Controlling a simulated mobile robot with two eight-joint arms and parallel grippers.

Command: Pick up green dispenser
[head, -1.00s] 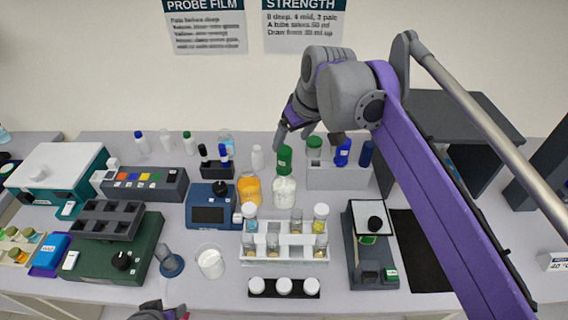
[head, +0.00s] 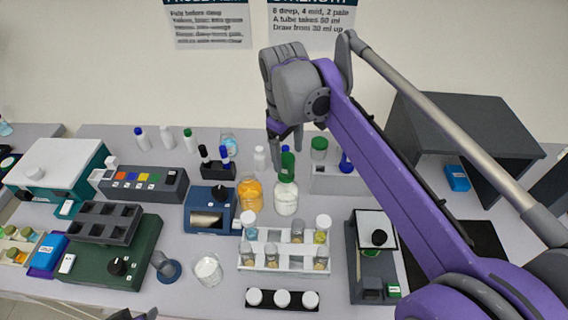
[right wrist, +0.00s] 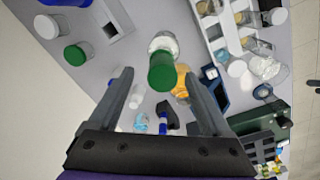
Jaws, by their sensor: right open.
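The green dispenser (head: 286,198) is a clear bottle with white contents and a tall green top. It stands upright on the bench, behind the white tube rack. In the right wrist view the dispenser (right wrist: 162,72) shows its green top ahead of the fingertips, between their lines. My right gripper (head: 286,143) is open and empty, above and just behind the green top; its two fingers (right wrist: 160,75) are spread wide in the wrist view. I cannot tell whether a finger touches the dispenser. Only a sliver of my left gripper (head: 138,315) shows at the bottom edge.
An orange-filled bottle (head: 249,194) stands close left of the dispenser. The white tube rack (head: 283,262) is in front. A small white bottle (head: 260,158) stands behind.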

